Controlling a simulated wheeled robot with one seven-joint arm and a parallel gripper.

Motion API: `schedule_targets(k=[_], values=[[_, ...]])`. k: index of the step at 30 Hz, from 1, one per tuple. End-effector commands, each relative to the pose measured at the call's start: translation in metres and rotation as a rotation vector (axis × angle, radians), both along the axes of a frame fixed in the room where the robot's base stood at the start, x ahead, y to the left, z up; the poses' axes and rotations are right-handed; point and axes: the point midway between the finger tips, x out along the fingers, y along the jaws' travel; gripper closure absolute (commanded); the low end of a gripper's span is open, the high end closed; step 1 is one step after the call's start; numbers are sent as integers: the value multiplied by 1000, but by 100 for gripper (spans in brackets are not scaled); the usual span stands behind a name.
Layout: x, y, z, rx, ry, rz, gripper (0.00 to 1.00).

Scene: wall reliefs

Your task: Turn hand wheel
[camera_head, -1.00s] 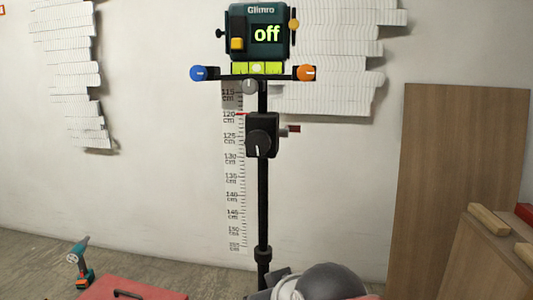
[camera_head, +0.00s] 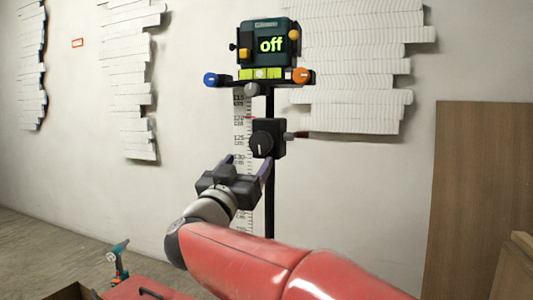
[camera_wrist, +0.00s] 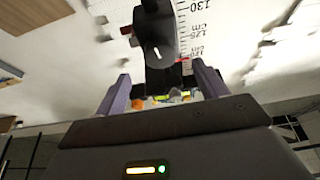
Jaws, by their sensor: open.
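The hand wheel (camera_head: 262,145) is a round black knob with a white line, on the front of a black block (camera_head: 277,130) clamped on a black vertical pole. In the head view my gripper (camera_head: 248,165) is just below and in front of it, pointing up at it. In the wrist view the hand wheel (camera_wrist: 159,50) is upside down, above and beyond the gap between my fingers (camera_wrist: 160,88). The fingers are spread apart with nothing held, and the wheel appears clear of them. A teal device (camera_head: 266,44) reading "off" tops the pole.
A crossbar below the device carries a blue knob (camera_head: 211,79), an orange knob (camera_head: 301,76) and a grey knob (camera_head: 252,90). A drill (camera_head: 118,262) stands lower left. A wooden board (camera_head: 480,190) leans at right.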

Motion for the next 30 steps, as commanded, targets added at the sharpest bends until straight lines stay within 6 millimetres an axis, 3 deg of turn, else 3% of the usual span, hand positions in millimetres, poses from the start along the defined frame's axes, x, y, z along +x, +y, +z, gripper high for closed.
schedule_targets(k=[12, 24, 30], values=[[54, -21, 25, 1, -2, -1, 28], [62, -24, 28, -1, -3, 1, 28], [61, -24, 28, -1, -3, 1, 54]])
